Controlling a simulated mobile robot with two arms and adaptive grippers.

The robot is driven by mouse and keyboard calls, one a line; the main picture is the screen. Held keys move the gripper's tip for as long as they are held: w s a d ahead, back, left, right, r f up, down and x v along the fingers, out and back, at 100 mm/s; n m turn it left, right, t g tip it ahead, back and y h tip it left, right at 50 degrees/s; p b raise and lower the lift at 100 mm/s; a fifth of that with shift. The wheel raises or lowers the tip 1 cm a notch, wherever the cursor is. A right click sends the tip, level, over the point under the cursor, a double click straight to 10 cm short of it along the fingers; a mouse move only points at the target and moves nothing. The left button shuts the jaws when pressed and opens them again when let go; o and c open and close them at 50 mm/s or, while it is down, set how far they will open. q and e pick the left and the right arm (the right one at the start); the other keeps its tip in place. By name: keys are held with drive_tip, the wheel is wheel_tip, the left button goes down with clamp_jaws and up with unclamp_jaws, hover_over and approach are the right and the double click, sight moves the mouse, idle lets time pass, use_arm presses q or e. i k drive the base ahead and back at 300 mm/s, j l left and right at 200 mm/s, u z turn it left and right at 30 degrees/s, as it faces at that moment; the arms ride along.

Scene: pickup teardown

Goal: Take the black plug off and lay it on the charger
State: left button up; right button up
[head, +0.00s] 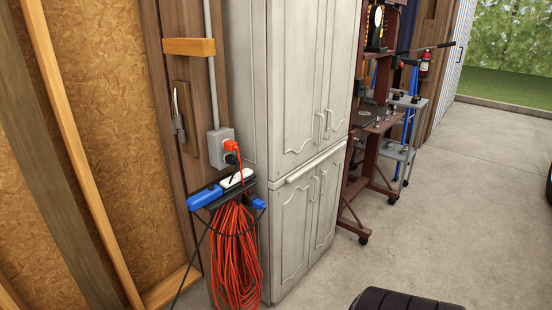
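The black plug (232,158) is small and dark in the head view. It sits at the grey wall outlet box (219,152), just below an orange plug (231,145). Its cord is hard to follow. A blue box (205,197), which looks like the charger, lies on a small dark shelf below the outlet, at the left end. A white device (237,178) lies to its right, and I cannot rule out that this is the charger. A thin black cable hangs from the shelf. Neither of my grippers is in view.
A coiled orange cord (235,258) hangs below the shelf, near a blue connector (259,204). A tall grey cabinet (300,110) stands close on the right. A red press frame (368,150) and grey cart (402,140) stand beyond. The concrete floor (440,220) is mostly clear.

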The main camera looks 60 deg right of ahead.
sight(232, 160)
drive_tip(key=z, duration=1.5)
drive_tip(key=l+u, duration=0.1)
drive_tip(key=u, duration=0.35)
drive_tip(key=i+l+u, duration=0.1)
drive_tip(key=u, duration=0.35)
drive_tip(key=i+l+u, duration=0.1)
drive_tip(key=l+u, duration=0.4)
drive_tip(key=l, duration=0.7)
drive_tip(key=l+u, duration=0.5)
drive_tip(key=l, duration=0.65)
drive_tip(key=k+l, duration=0.1)
drive_tip(key=l, duration=0.95)
drive_tip(key=k+l, duration=0.15)
drive_tip(key=l, duration=0.85)
drive_tip(key=k+l, duration=0.15)
drive_tip(key=l, duration=0.35)
drive_tip(key=i+l+u, duration=0.05)
